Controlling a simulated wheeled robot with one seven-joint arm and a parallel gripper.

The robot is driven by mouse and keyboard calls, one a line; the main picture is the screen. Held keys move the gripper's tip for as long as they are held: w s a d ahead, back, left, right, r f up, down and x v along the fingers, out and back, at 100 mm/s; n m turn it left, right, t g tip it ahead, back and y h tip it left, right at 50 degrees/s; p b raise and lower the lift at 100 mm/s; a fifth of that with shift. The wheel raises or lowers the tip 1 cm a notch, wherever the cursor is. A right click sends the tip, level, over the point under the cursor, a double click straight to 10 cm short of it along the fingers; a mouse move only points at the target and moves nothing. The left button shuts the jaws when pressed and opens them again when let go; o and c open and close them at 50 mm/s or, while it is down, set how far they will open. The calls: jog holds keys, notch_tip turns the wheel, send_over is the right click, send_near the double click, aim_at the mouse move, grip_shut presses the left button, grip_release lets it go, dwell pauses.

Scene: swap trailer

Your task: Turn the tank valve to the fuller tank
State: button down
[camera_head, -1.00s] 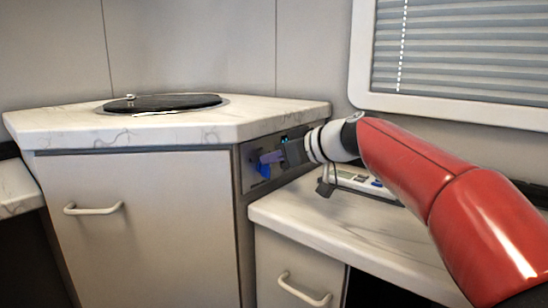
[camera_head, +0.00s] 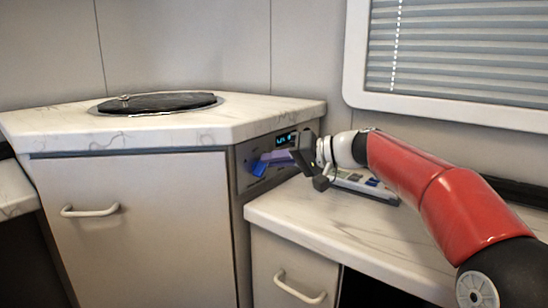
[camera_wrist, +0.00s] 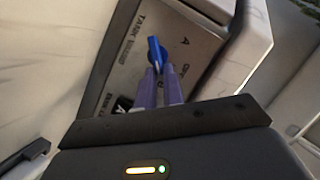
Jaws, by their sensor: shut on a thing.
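The tank valve (camera_head: 258,168) is a blue lever handle on a grey panel (camera_head: 246,180) in the side of the corner cabinet. In the wrist view the blue handle (camera_wrist: 155,48) stands out from the panel, with its outer end between my purple fingertips. My gripper (camera_head: 270,159) is shut on the handle; its fingertips also show in the wrist view (camera_wrist: 158,75). A small lit display (camera_head: 284,140) sits above the valve, too small to read.
The marble-look countertop (camera_head: 240,125) overhangs just above the panel. A lower counter (camera_head: 310,225) lies below my gripper, with a white and grey device (camera_head: 365,184) on it behind my arm. A window with blinds (camera_head: 460,60) is at the right.

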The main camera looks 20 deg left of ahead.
jog(key=shift+w+f+m, duration=0.1)
jog(key=shift+w+m, duration=0.05)
jog(key=shift+m, duration=0.35)
jog(key=shift+y, duration=0.3)
jog(key=c, duration=1.5)
grip_release()
jog(key=v, duration=0.7)
jog(key=shift+w+d, duration=0.1)
jog(key=shift+d, duration=0.35)
